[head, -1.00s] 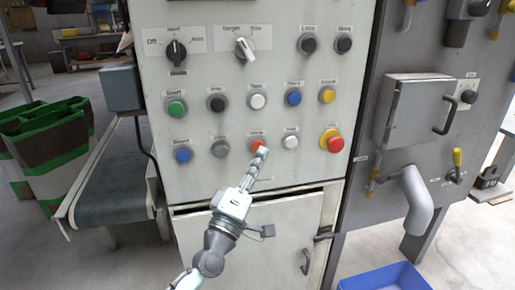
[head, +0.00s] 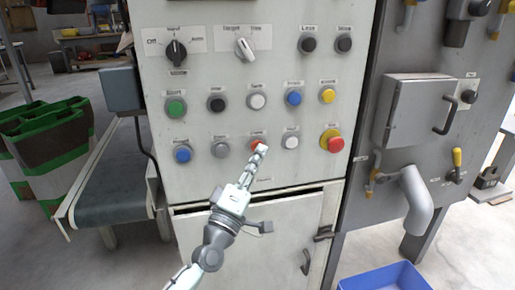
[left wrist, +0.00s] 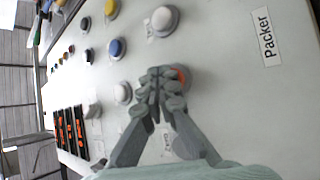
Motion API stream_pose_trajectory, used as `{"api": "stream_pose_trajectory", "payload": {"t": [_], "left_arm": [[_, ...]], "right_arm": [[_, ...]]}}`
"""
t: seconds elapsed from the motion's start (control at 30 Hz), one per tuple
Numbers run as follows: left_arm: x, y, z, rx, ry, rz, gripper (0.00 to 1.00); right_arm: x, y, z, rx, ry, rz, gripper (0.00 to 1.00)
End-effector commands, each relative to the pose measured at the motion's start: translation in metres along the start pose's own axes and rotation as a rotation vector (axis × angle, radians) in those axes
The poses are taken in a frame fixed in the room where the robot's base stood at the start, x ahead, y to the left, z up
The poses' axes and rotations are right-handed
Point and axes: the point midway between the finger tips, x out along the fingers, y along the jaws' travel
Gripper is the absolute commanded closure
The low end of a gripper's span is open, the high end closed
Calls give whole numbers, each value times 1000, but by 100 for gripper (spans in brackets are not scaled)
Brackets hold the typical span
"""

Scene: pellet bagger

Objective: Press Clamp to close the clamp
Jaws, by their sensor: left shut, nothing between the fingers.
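The orange-red Clamp button (head: 257,143) is the third in the lower row of the grey control panel. My left gripper (head: 262,150) is shut and empty, its fingertips at the button and covering its lower part in the head view. In the left wrist view, the shut fingertips (left wrist: 165,76) hide most of the orange cap (left wrist: 183,75), which shows just to their right. I cannot tell whether the tips touch or push it. My right gripper is not in view.
A white button (head: 290,141) and a grey button (head: 220,147) flank it. A red emergency stop (head: 332,142) sits farther right. A cabinet door (head: 275,245) is below the panel. A conveyor (head: 115,185) stands left and a blue bin (head: 385,278) lower right.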

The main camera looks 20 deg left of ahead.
Motion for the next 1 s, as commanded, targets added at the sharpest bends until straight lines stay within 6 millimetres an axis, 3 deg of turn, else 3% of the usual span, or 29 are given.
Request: {"api": "stream_pose_trajectory", "payload": {"t": [0.53, 1.0], "left_arm": [[3, -2, -2, 1, 0, 0, 100], [-8, 6, 6, 0, 0, 0, 100]], "right_arm": [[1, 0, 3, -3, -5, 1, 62], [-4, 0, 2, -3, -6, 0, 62]]}}
